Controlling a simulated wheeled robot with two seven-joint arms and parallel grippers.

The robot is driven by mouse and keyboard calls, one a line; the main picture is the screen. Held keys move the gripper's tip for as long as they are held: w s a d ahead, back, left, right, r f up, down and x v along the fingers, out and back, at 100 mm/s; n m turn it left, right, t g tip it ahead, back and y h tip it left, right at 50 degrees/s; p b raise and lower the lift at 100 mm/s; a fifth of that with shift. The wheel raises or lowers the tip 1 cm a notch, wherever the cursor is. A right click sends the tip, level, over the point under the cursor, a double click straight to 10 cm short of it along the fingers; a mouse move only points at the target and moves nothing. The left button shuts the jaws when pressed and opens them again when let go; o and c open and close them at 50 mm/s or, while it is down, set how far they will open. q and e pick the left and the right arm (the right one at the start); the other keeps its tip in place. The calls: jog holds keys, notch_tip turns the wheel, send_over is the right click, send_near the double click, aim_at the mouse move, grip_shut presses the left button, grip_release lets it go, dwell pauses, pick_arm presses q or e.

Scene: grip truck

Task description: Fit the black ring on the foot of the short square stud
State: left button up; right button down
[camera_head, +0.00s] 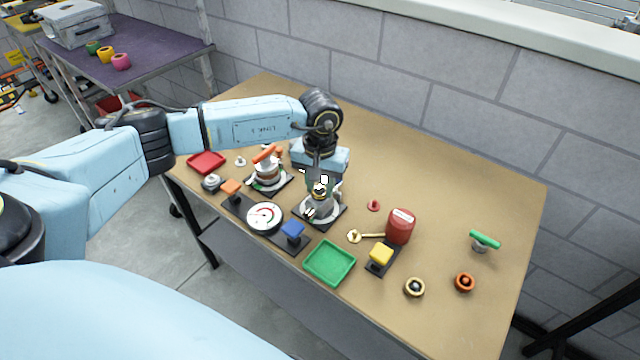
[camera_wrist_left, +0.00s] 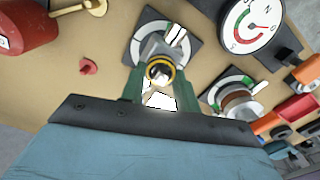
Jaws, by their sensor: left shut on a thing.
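My left gripper (camera_head: 320,186) is over a grey fixture (camera_head: 322,208) on a white round dial with a black square base. In the left wrist view its green fingers (camera_wrist_left: 160,84) are shut on a small round part with a black-and-yellow ring (camera_wrist_left: 160,71), in front of the grey fixture (camera_wrist_left: 157,47). Whether this part touches the fixture cannot be told. A white piece (camera_wrist_left: 160,101) shows between the fingers. A dark ring with a pale centre (camera_head: 414,287) lies at the table's front right. I cannot tell which part is the short square stud. My right gripper is not in view.
A similar fixture (camera_head: 267,172) stands to the left, with a gauge (camera_head: 264,217) in front. The table's back right (camera_head: 440,180) is clear.

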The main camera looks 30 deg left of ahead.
pick_arm(q)
jog(key=shift+f+b, duration=0.25)
jog(key=shift+b, duration=0.05)
dwell(0.7)
jog(key=o, duration=1.4)
jog(key=shift+o, duration=0.2)
jog(key=shift+r, duration=0.1)
jog(key=shift+r+p, duration=2.15)
jog(key=shift+r, duration=1.55)
jog(key=shift+f, duration=0.1)
